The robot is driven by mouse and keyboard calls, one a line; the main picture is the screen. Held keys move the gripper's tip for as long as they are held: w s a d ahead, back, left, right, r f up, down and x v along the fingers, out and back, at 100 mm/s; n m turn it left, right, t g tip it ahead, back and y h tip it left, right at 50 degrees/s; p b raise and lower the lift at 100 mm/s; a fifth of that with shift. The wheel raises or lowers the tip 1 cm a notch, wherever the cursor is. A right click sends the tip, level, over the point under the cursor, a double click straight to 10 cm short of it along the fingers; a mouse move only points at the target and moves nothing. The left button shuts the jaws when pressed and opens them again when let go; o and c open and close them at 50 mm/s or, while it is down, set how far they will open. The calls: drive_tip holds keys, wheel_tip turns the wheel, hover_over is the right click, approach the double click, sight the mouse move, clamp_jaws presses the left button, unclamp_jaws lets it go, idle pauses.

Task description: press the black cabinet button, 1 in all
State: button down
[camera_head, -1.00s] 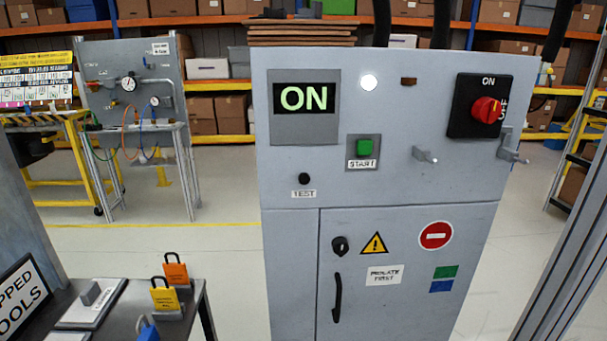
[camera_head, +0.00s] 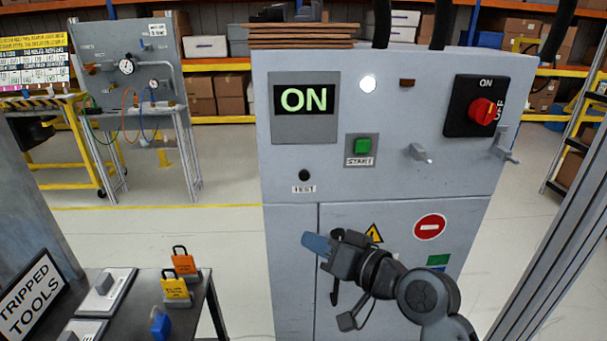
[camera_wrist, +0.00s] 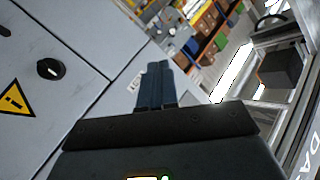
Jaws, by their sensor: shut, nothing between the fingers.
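The black round button (camera_head: 304,175) sits above the TEST label on the left of the grey cabinet's (camera_head: 380,185) upper front. My gripper (camera_head: 308,241) is shut and empty, in front of the cabinet's lower door, below the button and apart from it. In the wrist view my gripper's shut fingers (camera_wrist: 156,70) point up the picture. The black button cannot be made out in the wrist view. A black knob (camera_wrist: 50,69) on the lower door shows at left there.
A green START button (camera_head: 363,146), a red rotary switch (camera_head: 482,111) and two protruding pegs (camera_head: 417,153) are on the upper front. A dark table with padlocks (camera_head: 175,287) stands at lower left. Open floor lies left of the cabinet.

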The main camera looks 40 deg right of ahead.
sight(304, 176)
drive_tip(key=shift+n+y, duration=0.4)
drive_tip(key=shift+y, duration=0.2)
drive_tip(key=w+r, duration=0.1)
drive_tip(key=w+d+r, duration=0.1)
drive_tip(key=r, duration=0.1)
drive_tip(key=w+r, duration=0.1)
drive_tip(key=shift+d+r, duration=0.2)
drive_tip(key=shift+d, duration=0.05)
drive_tip(key=shift+w+d+b, duration=0.25)
drive_tip(key=shift+w+d, duration=0.5)
drive_tip(key=shift+w, duration=0.5)
drive_tip(key=shift+w+d+b, duration=0.3)
drive_tip(key=shift+w+d, duration=0.5)
drive_tip(key=shift+w, duration=0.4)
drive_tip(key=shift+w+d+b, duration=0.25)
drive_tip(key=shift+w+d, duration=0.5)
drive_tip(key=shift+w, duration=0.5)
drive_tip(key=shift+w, duration=0.1)
drive_tip(key=shift+w+d, duration=0.25)
